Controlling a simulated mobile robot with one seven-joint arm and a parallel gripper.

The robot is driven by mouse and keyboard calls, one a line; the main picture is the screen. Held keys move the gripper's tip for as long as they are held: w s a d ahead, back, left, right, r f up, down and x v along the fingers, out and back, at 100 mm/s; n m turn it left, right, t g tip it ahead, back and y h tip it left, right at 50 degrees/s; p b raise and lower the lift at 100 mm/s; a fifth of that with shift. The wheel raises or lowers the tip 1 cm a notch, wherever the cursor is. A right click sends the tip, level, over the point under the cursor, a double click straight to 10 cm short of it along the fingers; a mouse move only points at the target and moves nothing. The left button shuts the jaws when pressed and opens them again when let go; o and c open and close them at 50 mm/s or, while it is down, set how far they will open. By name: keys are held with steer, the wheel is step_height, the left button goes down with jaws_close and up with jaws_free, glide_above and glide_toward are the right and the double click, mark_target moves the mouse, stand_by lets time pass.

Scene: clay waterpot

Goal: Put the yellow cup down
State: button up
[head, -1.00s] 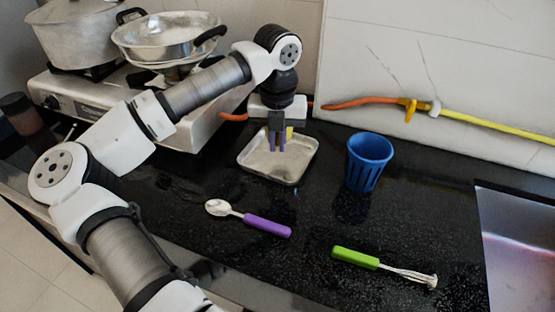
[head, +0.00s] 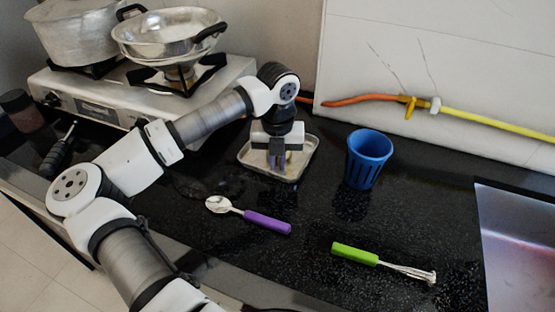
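My gripper (head: 278,163) points down over the metal tray (head: 250,164), with its fingertips low, close to the tray's floor. I cannot tell whether they touch it. The fingers look close together, and I cannot make out whether anything is between them. No yellow cup can be made out now; the gripper and wrist cover part of the tray. A blue cup (head: 368,160) stands upright on the black counter to the right of the tray, apart from my gripper.
A purple-handled spoon (head: 265,221) and a green-handled utensil (head: 355,254) lie on the counter in front. A stove (head: 100,100) with a pot (head: 75,35) and a pan (head: 170,40) is at the back left. A sink (head: 520,250) is at the right. A hose (head: 480,124) runs along the wall.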

steer(key=o, duration=0.4)
step_height(320, 180, up, 12)
steer(key=shift+r+b, duration=0.2)
steer(key=shift+b, duration=0.4)
